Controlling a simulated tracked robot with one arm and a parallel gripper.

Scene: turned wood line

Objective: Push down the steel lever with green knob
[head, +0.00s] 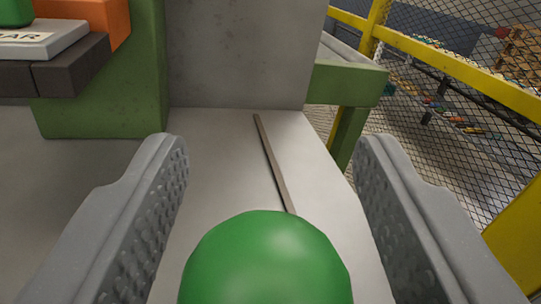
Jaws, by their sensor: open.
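The green knob (265,265) is large and round at the bottom middle of the head view, cut off by the lower edge. It sits between the two fingers of my gripper (268,220), which are open with gaps on both sides of it. Where the rod joins the knob is hidden behind the knob.
A grey block (240,50) and a green post (105,110) stand ahead. At top left are a dark ledge (70,70), a labelled plate (40,38) and an orange block (105,18). A green beam (345,85) and a yellow mesh fence (460,75) are on the right.

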